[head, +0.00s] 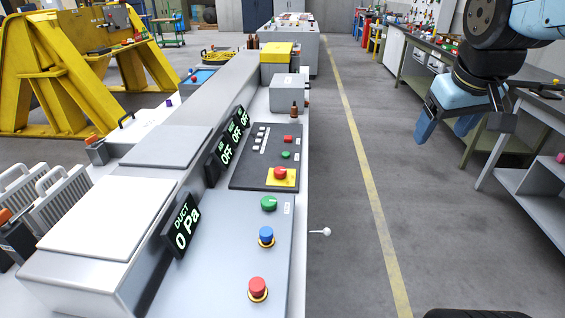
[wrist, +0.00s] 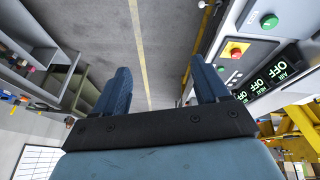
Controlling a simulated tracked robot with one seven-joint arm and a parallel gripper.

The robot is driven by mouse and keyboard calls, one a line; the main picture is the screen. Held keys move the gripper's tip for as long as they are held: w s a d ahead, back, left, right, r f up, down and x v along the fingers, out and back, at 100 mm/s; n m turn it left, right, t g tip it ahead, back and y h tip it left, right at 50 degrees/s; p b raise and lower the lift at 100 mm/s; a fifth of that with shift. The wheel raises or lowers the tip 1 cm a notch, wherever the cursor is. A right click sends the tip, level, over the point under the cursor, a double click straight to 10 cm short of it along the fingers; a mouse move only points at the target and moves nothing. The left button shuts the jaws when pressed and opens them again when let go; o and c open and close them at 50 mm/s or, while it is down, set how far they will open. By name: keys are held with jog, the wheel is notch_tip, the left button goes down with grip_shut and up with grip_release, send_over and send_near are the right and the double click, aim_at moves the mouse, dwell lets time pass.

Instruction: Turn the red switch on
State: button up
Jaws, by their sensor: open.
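A red switch (head: 257,287) with a yellow ring is at the near end of the grey console. A second red knob on a yellow plate (head: 281,175) sits farther back on the dark panel, and it also shows in the wrist view (wrist: 236,50). A small red button (head: 288,139) is beyond it. My gripper (head: 445,124) is open and empty, in the air over the aisle to the right of the console, apart from every switch. In the wrist view its two blue fingers (wrist: 161,84) stand wide apart. The near red switch is out of the wrist view.
A blue knob (head: 266,236) and a green knob (head: 269,203) are between the near and middle red ones. A white-tipped lever (head: 326,232) sticks out from the console's right side. Displays (head: 183,228) read 0 Pa and OFF. Workbenches (head: 530,150) stand on the right; the aisle floor is clear.

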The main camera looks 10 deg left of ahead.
jog(key=w+a+n+g, duration=0.1)
jog(key=w+a+n, duration=0.45)
jog(key=w, duration=0.45)
jog(key=n+g, duration=0.4)
jog(key=n, duration=0.9)
send_over(279, 170)
notch_tip(279, 170, down, 20)
jog(key=shift+m+y, duration=0.25)
jog(key=shift+y, duration=0.05)
notch_tip(279, 170, down, 13)
jog(key=shift+w+f, duration=0.1)
jog(key=shift+w, duration=0.05)
jog(key=c, duration=1.1)
